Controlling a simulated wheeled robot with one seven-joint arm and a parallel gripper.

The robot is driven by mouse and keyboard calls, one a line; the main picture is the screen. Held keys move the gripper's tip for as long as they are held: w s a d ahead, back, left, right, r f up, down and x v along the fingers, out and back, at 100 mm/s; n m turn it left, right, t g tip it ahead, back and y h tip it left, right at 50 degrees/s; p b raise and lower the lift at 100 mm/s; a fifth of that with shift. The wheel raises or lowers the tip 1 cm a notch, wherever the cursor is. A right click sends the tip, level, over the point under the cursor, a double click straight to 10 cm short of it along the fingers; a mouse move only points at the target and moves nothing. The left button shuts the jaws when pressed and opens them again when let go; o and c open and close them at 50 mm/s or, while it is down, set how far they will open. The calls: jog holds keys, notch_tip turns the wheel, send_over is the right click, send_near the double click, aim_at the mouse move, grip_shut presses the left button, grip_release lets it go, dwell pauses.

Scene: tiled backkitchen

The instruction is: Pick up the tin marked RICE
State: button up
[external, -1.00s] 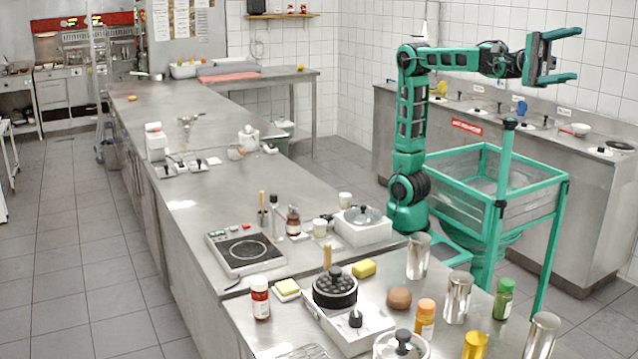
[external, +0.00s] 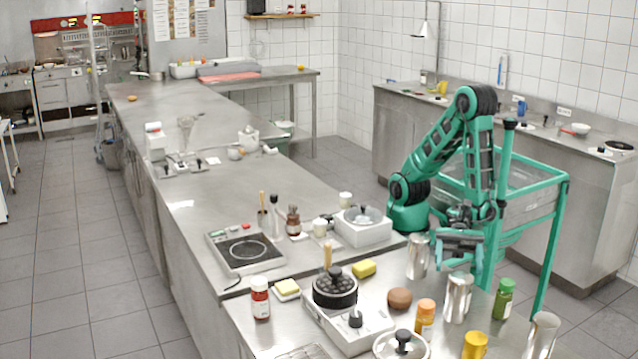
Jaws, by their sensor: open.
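My gripper (external: 462,256) is open and points down, in the picture just over the top of the middle tin and right of the left tin. I cannot tell whether its fingers are around the middle tin's rim or only above it.
Near the tins are a green-capped jar (external: 503,298), an orange-capped jar (external: 425,318), a yellow tin (external: 475,346), a brown round item (external: 400,298) and a lidded pot (external: 402,344). The long counter behind has clear stretches.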

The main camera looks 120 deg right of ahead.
aim_at(460, 288)
jog(key=shift+n, duration=0.3)
jog(key=shift+f+x, duration=0.2)
jog(key=shift+x, duration=1.6)
jog(key=shift+f+x, duration=0.2)
jog(key=shift+x, duration=1.55)
jog(key=shift+s+a, duration=0.1)
jog(key=shift+a, duration=0.05)
jog(key=c, duration=1.4)
